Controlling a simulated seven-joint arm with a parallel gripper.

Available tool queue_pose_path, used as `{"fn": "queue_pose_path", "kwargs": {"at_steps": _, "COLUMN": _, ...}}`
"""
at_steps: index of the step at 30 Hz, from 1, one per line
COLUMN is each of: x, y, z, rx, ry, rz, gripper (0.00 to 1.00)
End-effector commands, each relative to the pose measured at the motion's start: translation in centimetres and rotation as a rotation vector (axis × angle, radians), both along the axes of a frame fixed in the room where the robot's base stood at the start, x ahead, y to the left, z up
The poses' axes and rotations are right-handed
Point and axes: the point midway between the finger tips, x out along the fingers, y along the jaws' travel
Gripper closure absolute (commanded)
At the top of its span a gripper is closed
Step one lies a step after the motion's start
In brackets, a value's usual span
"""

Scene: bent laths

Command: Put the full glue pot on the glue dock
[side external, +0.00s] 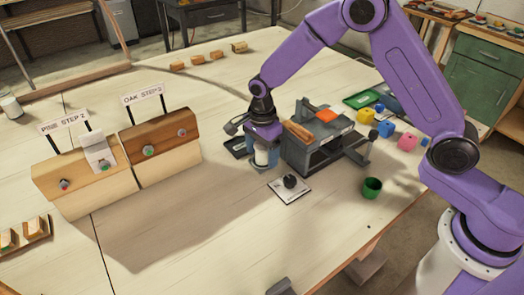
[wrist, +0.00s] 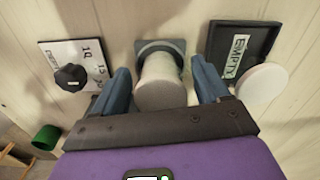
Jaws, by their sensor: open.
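A white cylindrical pot (wrist: 161,84) stands on a grey square base (wrist: 150,44), which looks like the glue dock. The pot also shows in the side external view (side external: 261,157). My gripper (wrist: 162,85) is open, with one blue-grey finger on each side of this pot and narrow gaps between. A second round white pot (wrist: 262,83) is at the near right edge of a black tray labelled EMPTY (wrist: 214,57). I cannot tell if it is in the tray or beside it. The pots' fill is not visible.
A plate with a black knob (side external: 290,187) lies close to the base. A grey machine (side external: 320,150) stands just right of my gripper, and a green cup (side external: 372,187) is near the table edge. Wooden blocks labelled STEP (side external: 160,145) stand left; the table's front middle is clear.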

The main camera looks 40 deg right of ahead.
Motion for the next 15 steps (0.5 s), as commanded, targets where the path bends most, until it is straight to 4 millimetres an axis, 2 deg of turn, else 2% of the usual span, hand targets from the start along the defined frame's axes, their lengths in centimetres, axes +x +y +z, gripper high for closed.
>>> {"fn": "queue_pose_path", "kwargs": {"at_steps": 5, "x": 0.1, "y": 0.1, "z": 1.8, "rx": 0.003, "ry": -0.005, "rz": 0.000, "gripper": 0.25}}
{"fn": "queue_pose_path", "kwargs": {"at_steps": 15, "x": 0.1, "y": 0.0, "z": 8.5, "rx": 0.003, "ry": -0.006, "rz": 0.000, "gripper": 0.25}}
